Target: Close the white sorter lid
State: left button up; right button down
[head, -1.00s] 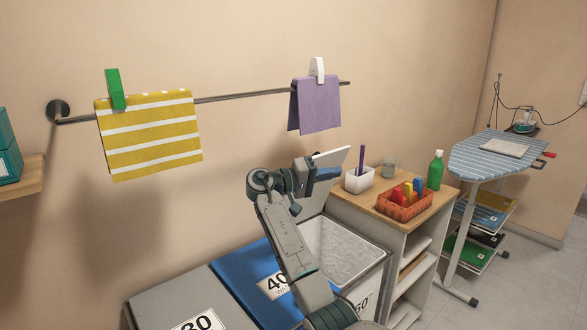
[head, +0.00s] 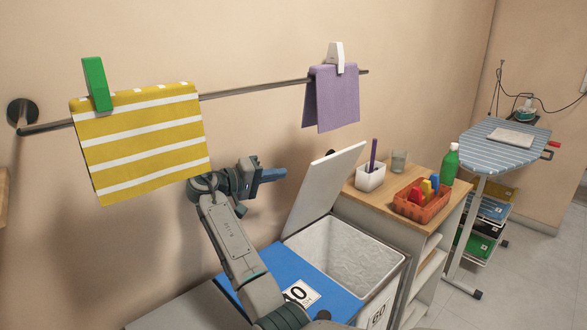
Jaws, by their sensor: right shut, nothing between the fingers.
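The white sorter lid (head: 325,188) stands open, tilted up and leaning back toward the wall, above the white sorter bin (head: 400,268) labelled 60. The bin's pale lining shows inside. My right gripper (head: 280,174) is shut and empty. It is in the air to the left of the lid, above the blue lid, with its fingers pointing right toward the white lid; a gap shows between them. My left gripper is not in view.
A blue lid (head: 262,282) and a grey lid (head: 185,312) lie shut to the left. A wooden shelf unit (head: 375,196) on the right holds a red basket (head: 422,207), a white pen cup (head: 370,178), a glass and a green bottle (head: 450,164). A rail with cloths hangs above.

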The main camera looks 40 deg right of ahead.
jog(key=d, duration=0.3)
jog(key=s+d+p, duration=0.1)
jog(key=d, duration=0.5)
jog(key=shift+s+d+f+p, duration=0.2)
jog(key=shift+s+f+p, duration=0.1)
jog(key=shift+f, duration=0.05)
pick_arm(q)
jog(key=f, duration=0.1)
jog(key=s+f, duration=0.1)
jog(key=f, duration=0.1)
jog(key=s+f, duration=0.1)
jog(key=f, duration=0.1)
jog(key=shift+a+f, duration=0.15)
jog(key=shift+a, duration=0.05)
pick_arm(e)
jog(key=shift+d, duration=0.1)
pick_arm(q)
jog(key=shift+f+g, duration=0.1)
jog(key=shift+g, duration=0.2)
pick_arm(e)
jog(key=shift+f, duration=0.1)
